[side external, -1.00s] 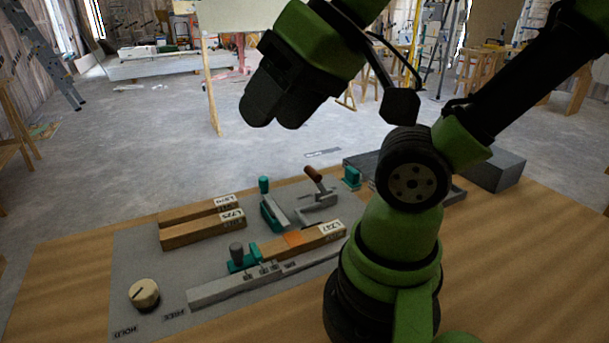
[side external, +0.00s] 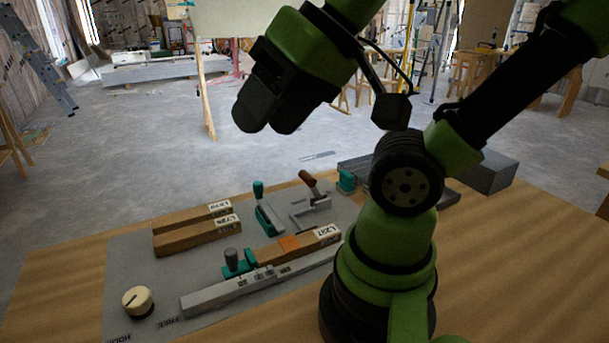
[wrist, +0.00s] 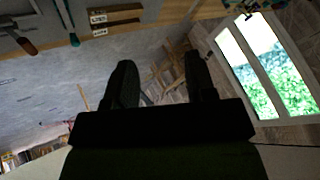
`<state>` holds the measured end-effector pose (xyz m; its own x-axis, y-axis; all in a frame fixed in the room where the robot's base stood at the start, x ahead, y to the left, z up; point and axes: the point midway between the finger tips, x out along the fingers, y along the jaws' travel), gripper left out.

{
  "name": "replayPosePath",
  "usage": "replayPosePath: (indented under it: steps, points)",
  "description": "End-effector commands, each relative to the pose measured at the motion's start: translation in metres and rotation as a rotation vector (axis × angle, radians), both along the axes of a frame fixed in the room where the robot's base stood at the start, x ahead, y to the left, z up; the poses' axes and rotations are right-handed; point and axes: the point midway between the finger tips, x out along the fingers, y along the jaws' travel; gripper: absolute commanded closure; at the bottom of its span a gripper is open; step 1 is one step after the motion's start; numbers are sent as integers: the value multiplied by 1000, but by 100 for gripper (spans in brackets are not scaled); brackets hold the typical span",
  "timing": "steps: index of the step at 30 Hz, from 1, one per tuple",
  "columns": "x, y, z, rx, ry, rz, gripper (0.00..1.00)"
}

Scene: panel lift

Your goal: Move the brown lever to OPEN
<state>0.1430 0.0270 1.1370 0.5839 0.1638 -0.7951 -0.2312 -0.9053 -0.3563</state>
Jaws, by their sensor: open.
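The brown lever (side external: 308,179) stands on a grey bracket at the back of the grey panel (side external: 135,260) in the side view, its handle tilted up and to the left. In the wrist view the brown lever (wrist: 26,45) shows at the upper left edge. No OPEN label can be read. My gripper (side external: 262,117) is high above and to the left of the lever in the side view, apart from everything. In the wrist view my gripper (wrist: 160,85) has its two dark fingers spread with nothing between them.
A teal-handled lever (side external: 258,191) stands just left of the brown one. Wooden blocks (side external: 195,240), a grey-knobbed teal slider (side external: 233,262) and a cream dial (side external: 138,302) share the panel. A grey box (side external: 487,174) sits at right.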

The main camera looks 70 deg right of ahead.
Motion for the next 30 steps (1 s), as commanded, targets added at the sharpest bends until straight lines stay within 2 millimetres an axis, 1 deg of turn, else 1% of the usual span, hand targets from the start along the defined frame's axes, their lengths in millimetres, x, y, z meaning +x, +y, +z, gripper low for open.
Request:
replayPosePath:
  steps: [5, 8, 11, 14, 17, 20, 21, 23, 24, 26, 27, 30]
  points:
    - [5, -3, 1, -10, 22, -10, 51]
    - [18, -13, 3, -35, 85, -37, 51]
    - [39, -31, 3, -73, 191, -81, 51]
    - [62, -58, -2, -106, 312, -131, 51]
    - [82, -88, -12, -128, 436, -180, 51]
    - [97, -121, -29, -138, 563, -230, 51]
    - [102, -136, -37, -139, 614, -250, 51]
    - [107, -157, -51, -139, 691, -278, 51]
    - [109, -172, -61, -135, 742, -298, 51]
    - [110, -194, -78, -126, 817, -325, 51]
    - [109, -207, -90, -119, 867, -344, 51]
    - [102, -238, -119, -98, 977, -384, 51]
